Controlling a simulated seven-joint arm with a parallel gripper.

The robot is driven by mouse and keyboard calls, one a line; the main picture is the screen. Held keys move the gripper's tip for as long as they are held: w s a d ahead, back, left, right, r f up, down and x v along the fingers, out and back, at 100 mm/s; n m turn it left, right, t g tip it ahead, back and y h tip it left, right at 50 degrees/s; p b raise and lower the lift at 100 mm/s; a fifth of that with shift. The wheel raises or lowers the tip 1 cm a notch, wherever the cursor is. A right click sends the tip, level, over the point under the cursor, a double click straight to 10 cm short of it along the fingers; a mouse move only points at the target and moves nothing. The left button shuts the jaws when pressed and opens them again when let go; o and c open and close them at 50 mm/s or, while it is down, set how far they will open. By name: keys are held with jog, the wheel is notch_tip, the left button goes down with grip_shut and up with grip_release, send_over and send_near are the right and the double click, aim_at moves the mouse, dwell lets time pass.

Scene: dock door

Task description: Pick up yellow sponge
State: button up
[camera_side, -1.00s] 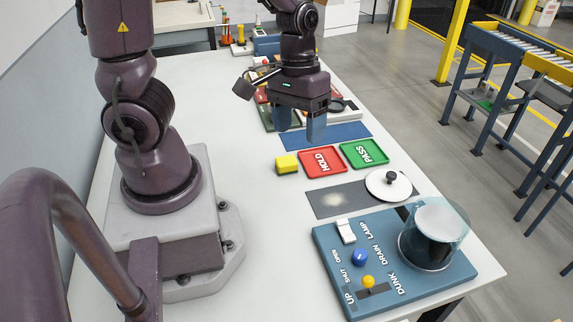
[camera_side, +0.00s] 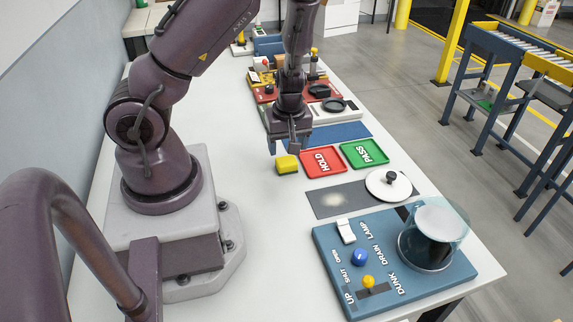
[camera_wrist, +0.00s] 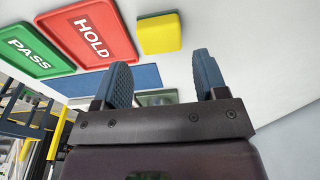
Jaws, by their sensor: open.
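The yellow sponge (camera_side: 287,164) lies on the white table, just left of the red HOLD tray (camera_side: 322,162). In the wrist view the sponge (camera_wrist: 160,34) shows near the top, beside the HOLD tray (camera_wrist: 93,34). My gripper (camera_side: 284,148) is above the table just behind the sponge in the side view, apart from it. In the wrist view my gripper (camera_wrist: 160,80) shows two blue fingers spread apart, with nothing between them, and the sponge lies beyond their tips.
The green PASS tray (camera_side: 364,154) is right of the HOLD tray. A blue mat (camera_side: 338,134) lies behind them. In front are a grey mat (camera_side: 330,200), a round white lid (camera_side: 388,186) and a blue control panel (camera_side: 330,247). The table left of the sponge is clear.

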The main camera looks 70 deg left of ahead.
aim_at(287, 160)
jog(key=shift+a+f, duration=0.2)
jog(key=shift+f, duration=1.35)
jog(key=shift+a+f, duration=0.15)
jog(key=shift+f, duration=1.35)
jog(key=c, duration=0.8)
jog(key=shift+o, duration=0.2)
jog(key=shift+r, duration=0.1)
notch_tip(287, 160, up, 10)
jog(key=shift+f, duration=0.1)
